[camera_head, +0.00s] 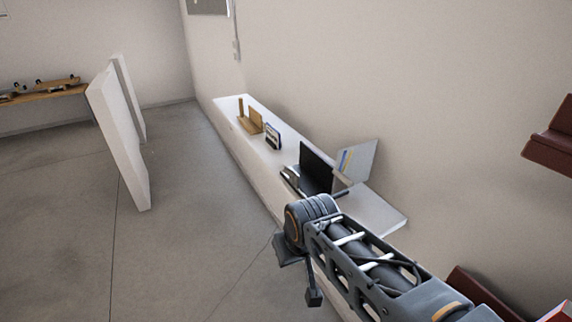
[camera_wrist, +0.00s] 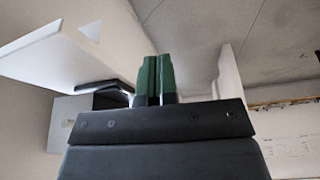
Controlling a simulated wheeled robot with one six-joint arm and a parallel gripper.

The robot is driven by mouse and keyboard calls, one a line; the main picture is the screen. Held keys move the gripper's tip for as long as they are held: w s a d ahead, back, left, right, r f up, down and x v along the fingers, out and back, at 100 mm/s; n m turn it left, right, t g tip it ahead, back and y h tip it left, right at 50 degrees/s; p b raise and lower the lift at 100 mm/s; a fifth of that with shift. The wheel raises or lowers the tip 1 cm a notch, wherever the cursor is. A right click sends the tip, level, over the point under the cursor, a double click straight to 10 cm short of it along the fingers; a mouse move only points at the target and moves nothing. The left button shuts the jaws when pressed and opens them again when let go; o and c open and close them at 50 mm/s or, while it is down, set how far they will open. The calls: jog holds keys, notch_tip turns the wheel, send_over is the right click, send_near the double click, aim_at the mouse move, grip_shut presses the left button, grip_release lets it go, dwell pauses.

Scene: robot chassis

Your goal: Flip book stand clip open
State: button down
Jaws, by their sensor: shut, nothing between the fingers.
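A small wooden stand (camera_head: 256,120) with an upright panel and post sits toward the far end of a long white shelf (camera_head: 225,104) in the head view. It may be the book stand, but I cannot tell for sure, and no clip can be made out. My gripper (camera_wrist: 155,78) shows in the wrist view, its green fingers together and empty. It touches nothing that I can see. In the head view my arm reaches in from the lower right, and its end is in front of the shelf's near part; the fingers cannot be made out there.
On the shelf stand a small dark framed item (camera_head: 273,137), a black panel (camera_head: 317,169) and a pale folder-like holder (camera_head: 357,160). A white partition (camera_head: 122,135) stands on the left. Dark red wall shelves (camera_head: 552,147) are at right. The floor left of the shelf is clear.

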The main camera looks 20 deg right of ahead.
jog(key=w+d+r+m+t+y+b, duration=0.1)
jog(key=w+d+r+y, duration=0.15)
jog(key=w, duration=0.35)
jog(key=w+d+r+m+t+y+b, duration=0.1)
jog(key=w+d+r+y, duration=0.2)
jog(key=w, duration=0.4)
jog(key=w+d+r+t+y, duration=0.1)
jog(key=w+d+t, duration=0.1)
jog(key=d, duration=0.5)
jog(key=w+d+r+m+t, duration=0.1)
jog(key=w+d+r+t, duration=0.1)
jog(key=d, duration=0.5)
jog(key=w+t, duration=0.1)
jog(key=w, duration=0.1)
jog(key=shift+w+d+r+m+t+y+b, duration=0.3)
jog(key=shift+y+b, duration=0.05)
jog(key=p, duration=0.3)
send_over(298, 175)
notch_tip(298, 175, down, 6)
jog(key=shift+w+d+r, duration=0.1)
jog(key=shift+r, duration=0.15)
jog(key=shift+a+f, duration=0.55)
jog(key=shift+f, duration=0.05)
